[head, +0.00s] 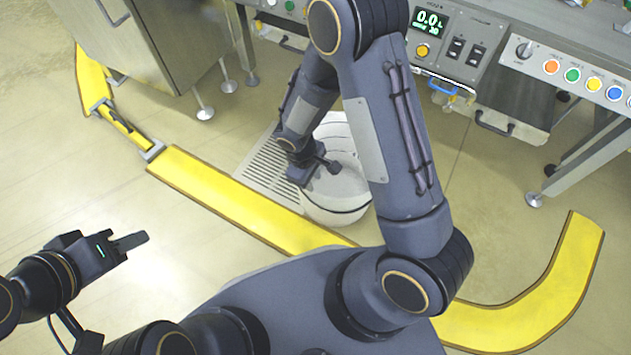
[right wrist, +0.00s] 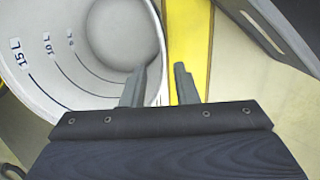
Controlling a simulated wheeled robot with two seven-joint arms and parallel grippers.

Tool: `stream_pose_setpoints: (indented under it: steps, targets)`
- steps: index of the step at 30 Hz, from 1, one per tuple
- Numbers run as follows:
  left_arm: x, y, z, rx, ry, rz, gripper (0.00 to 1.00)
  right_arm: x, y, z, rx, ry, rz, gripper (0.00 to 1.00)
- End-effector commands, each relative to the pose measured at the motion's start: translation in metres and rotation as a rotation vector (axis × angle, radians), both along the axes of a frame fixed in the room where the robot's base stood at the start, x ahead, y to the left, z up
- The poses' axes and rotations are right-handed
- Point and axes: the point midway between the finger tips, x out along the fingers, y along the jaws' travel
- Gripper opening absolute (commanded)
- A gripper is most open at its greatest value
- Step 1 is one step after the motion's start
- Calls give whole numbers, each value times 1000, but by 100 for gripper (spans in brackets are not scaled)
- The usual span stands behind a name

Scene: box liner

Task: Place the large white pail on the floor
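The large white pail (head: 336,206) is near the middle of the head view, beside the floor grate, and appears to rest on the floor. My right arm hides part of it. The right wrist view shows its inside (right wrist: 88,50), with dark volume marks. My right gripper (head: 326,166) is at the pail; in the right wrist view its fingers (right wrist: 160,80) are apart, one inside the rim and one outside, with the wall between them. A gap shows beside the outer finger. My left gripper (head: 132,241) is at the lower left, away from the pail; its fingers overlap edge-on.
A floor grate (head: 266,172) lies left of the pail. A yellow floor strip (head: 235,202) passes in front, and another curved yellow piece (head: 545,300) is at right. Metal cabinet legs (head: 204,108) and control panels (head: 475,42) stand behind. Open floor is at left.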

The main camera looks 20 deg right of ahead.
Motion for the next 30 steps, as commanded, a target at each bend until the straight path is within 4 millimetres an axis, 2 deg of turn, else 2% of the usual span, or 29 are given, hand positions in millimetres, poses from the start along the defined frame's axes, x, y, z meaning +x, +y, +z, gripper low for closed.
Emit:
stream_pose_setpoints:
  steps: [1, 3, 7, 13, 16, 20, 23, 27, 30]
  targets:
    - [0, 0, 9, 0, 0, 0, 36, 1, 2, 14, 2, -2, 1, 27]
    - [0, 0, 13, 0, 0, 0, 36, 2, 3, 24, 1, -1, 1, 27]
    - [0, 0, 17, 0, 0, 0, 36, 3, 5, 36, 1, -1, -1, 27]
    - [0, 0, 18, 0, 0, 0, 36, 3, 5, 42, 4, -2, -8, 27]
    - [0, 0, 18, 0, 0, 0, 36, 4, 1, 59, 31, -20, -55, 27]
    - [0, 0, 18, 0, 0, 0, 36, 0, -14, 107, 115, -69, -192, 27]
    - [0, 0, 18, 0, 0, 0, 36, -12, -28, 151, 200, -117, -323, 27]
    - [0, 0, 18, 0, 0, 0, 36, -39, -47, 205, 321, -188, -485, 27]
    - [0, 0, 18, 0, 0, 0, 36, -64, -56, 236, 404, -245, -585, 27]
